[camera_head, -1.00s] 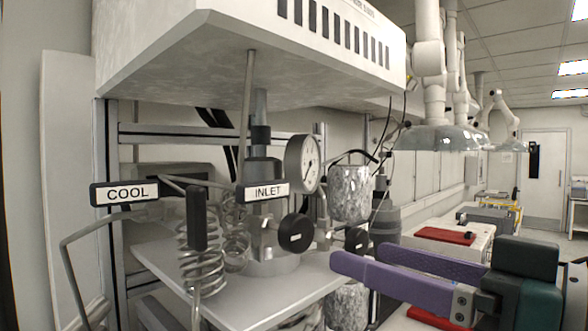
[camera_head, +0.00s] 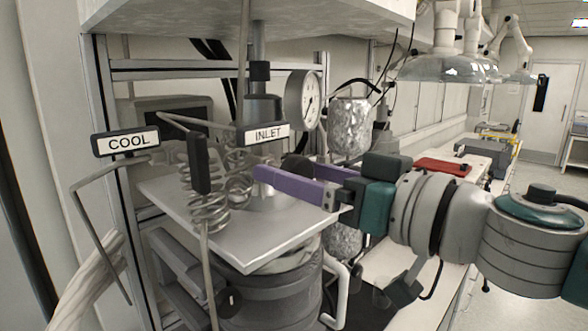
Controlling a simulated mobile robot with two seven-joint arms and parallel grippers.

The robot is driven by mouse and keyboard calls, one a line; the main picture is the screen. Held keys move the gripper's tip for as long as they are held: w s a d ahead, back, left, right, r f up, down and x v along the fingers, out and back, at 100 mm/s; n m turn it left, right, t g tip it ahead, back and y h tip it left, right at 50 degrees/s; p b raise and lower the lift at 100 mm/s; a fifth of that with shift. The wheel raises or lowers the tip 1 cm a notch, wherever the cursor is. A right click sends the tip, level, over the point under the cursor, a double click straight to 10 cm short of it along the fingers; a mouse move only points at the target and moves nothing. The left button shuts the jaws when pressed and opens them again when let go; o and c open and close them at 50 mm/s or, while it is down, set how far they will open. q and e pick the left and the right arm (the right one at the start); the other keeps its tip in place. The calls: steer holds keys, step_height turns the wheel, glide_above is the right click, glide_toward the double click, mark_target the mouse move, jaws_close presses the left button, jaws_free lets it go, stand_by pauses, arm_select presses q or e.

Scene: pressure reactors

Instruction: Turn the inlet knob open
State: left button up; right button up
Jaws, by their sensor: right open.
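The INLET label (camera_head: 263,134) hangs above the reactor head at the middle of the view. The dark round inlet knob (camera_head: 294,162) is below and right of it, mostly hidden by my right gripper. My right gripper (camera_head: 284,169) reaches in from the right with its purple fingers pointing left. It is open. The near finger passes in front of the knob's lower part, and the far finger shows only partly behind it. I cannot tell whether either finger touches the knob. My left gripper is not in view.
A pressure gauge (camera_head: 303,99) stands just above the gripper. A COOL label (camera_head: 126,141) and a coiled metal tube (camera_head: 207,212) are to the left. A metal plate (camera_head: 255,238) lies below. A foil-wrapped vessel (camera_head: 349,126) is behind. A red item (camera_head: 443,167) lies on the bench at right.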

jaws_close()
stand_by(0.7)
